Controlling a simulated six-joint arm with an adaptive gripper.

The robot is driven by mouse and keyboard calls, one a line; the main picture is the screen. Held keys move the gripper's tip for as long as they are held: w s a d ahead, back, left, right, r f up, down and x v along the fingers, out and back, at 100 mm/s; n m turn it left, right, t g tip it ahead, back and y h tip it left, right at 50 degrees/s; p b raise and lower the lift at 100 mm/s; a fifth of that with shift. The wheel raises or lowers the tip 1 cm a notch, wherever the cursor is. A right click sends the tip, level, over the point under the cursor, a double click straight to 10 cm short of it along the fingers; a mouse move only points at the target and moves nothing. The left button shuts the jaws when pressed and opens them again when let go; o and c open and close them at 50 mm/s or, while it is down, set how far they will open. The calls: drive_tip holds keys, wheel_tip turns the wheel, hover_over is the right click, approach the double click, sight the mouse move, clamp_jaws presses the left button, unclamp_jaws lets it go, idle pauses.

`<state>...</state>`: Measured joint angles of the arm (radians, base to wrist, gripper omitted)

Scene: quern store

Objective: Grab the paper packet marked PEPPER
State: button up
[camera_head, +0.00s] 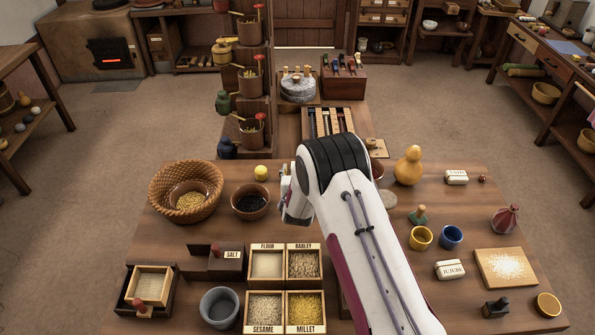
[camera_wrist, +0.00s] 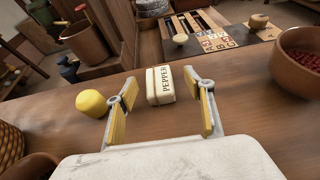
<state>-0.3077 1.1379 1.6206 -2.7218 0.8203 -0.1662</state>
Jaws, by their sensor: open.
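The white paper packet marked PEPPER (camera_wrist: 161,86) stands on the wooden table in the wrist view, with its lettering on the side toward the right. My gripper (camera_wrist: 166,100) is open and empty, with one yellow-padded finger to the left of the packet's line and one to the right. The packet appears ahead of the fingers, and I see no contact. In the head view my gripper end (camera_head: 290,207) is partly hidden by my arm, and I cannot make out the packet there.
A yellow round fruit (camera_wrist: 91,103) sits left of the packet. A bowl of red berries (camera_wrist: 299,62) is at right, and a slatted rack (camera_wrist: 198,35) lies behind. In the head view, a packet marked JUJUBE (camera_head: 450,270) and another white packet (camera_head: 456,177) lie right.

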drive_tip(key=shift+w, duration=0.1)
idle(0.3)
drive_tip(key=shift+a+x, duration=0.2)
drive_tip(key=shift+x, duration=2.35)
drive_tip(key=c, duration=1.1)
